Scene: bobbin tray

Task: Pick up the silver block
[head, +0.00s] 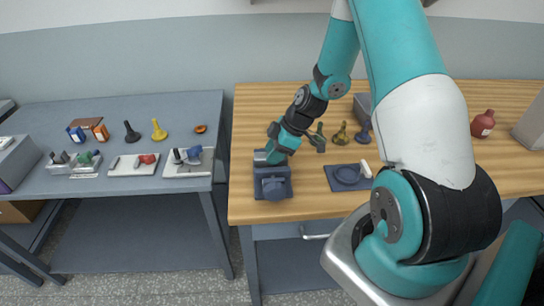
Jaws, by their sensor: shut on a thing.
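My gripper (268,157) is at the left part of the wooden table, pointing down. Its jaws are small in the head view and partly hidden by my own wrist. It is shut on a grey, silver-looking block (261,156), of which only a part shows beside the jaws. The block is just above or at the back of a dark blue-grey stand (273,190); I cannot tell whether they touch.
A dark blue tray (348,179) with a round recess lies to the right, with a pale cylinder (366,169) at its edge. Olive (341,135) and blue (364,133) pawn-like pieces stand behind. A red bottle (483,124) is far right. A grey table (120,112) with small items stands left.

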